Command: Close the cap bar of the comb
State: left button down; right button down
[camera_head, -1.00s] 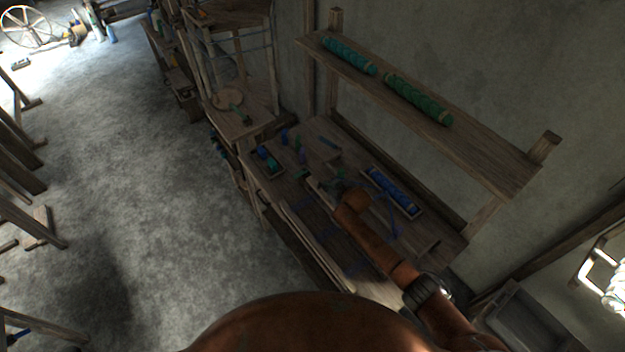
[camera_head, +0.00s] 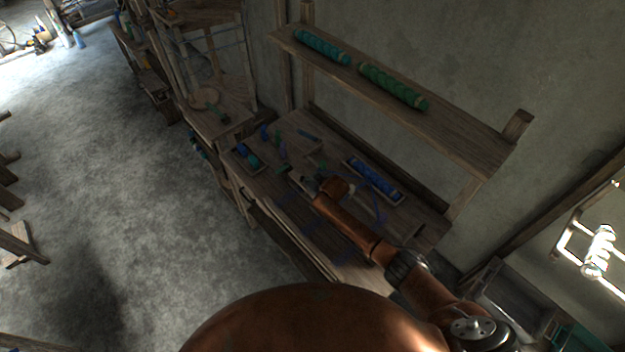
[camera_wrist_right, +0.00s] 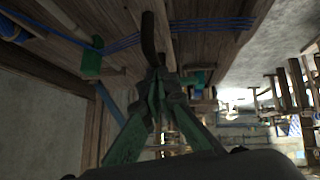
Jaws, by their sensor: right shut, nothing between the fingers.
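My right gripper (camera_head: 308,184) is low over the middle of the workbench, small and dark in the head view. In the right wrist view its fingers (camera_wrist_right: 155,36) are shut and empty, pointing toward a wooden surface. Blue threads (camera_wrist_right: 135,40) run across that surface from a green block (camera_wrist_right: 91,62). Another green piece (camera_wrist_right: 202,76) shows beyond the fingers. I cannot pick out the comb or its cap bar for certain; my gripper and arm cover part of that area. My left gripper is in neither view.
The workbench (camera_head: 268,185) carries a tray of blue spools (camera_head: 373,180) right of my gripper and a smaller spool tray (camera_head: 247,157) at its left. A shelf (camera_head: 440,125) with teal and green spools overhangs the back. Open floor (camera_head: 130,190) lies left.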

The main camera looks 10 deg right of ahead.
jog(key=w+a+r+p+v, duration=0.1)
jog(key=p+v, duration=0.1)
jog(key=v, duration=1)
jog(key=shift+r+p, duration=0.4)
jog(key=shift+r, duration=0.3)
